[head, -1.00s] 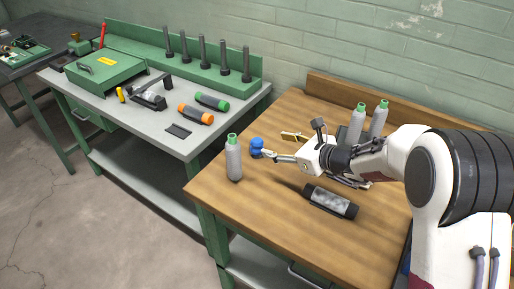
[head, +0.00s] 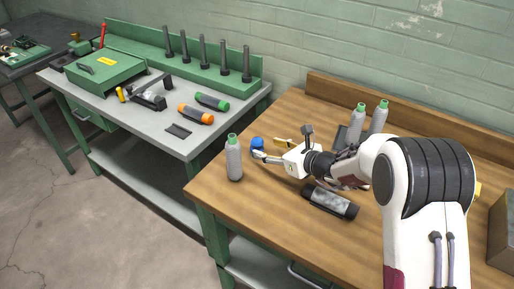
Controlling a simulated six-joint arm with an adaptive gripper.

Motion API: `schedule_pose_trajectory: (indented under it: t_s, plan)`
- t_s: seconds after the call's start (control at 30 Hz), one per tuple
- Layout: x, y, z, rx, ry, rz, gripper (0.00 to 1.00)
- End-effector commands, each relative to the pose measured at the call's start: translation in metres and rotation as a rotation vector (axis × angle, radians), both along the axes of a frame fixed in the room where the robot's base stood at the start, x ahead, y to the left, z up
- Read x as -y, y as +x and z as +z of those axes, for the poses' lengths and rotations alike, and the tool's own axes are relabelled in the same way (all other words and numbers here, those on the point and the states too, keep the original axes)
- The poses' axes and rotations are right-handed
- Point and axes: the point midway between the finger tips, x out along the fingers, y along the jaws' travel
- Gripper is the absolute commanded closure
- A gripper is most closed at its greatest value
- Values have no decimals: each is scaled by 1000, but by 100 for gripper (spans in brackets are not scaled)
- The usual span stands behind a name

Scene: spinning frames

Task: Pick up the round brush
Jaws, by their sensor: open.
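My gripper (head: 264,156) is open and low over the wooden bench, with its fingertips at the near side of a small blue rounded object (head: 257,143). The fingers partly cover this object, and I cannot tell whether they touch it. A dark cylinder with a mottled grey middle (head: 330,202) lies on the bench in front of my wrist. No bristles are clear at this size, so I cannot tell which of these is the round brush.
A grey bottle with a green cap (head: 234,160) stands left of my gripper, near the bench edge. Two similar bottles (head: 357,122) (head: 378,118) stand behind my arm. A small yellowish item (head: 283,142) lies behind my gripper. A grey box (head: 503,230) is at the right.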

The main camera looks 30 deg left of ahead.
Motion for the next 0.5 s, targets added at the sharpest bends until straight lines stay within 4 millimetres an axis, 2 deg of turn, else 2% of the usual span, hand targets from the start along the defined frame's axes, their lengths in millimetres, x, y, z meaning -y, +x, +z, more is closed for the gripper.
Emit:
schedule_pose_trajectory:
  t_s: [0.17, 0.5]
  plan:
    - [-8, 2, -4, 0, 0, 0, 49]
    - [-9, 3, -5, 0, 0, -1, 49]
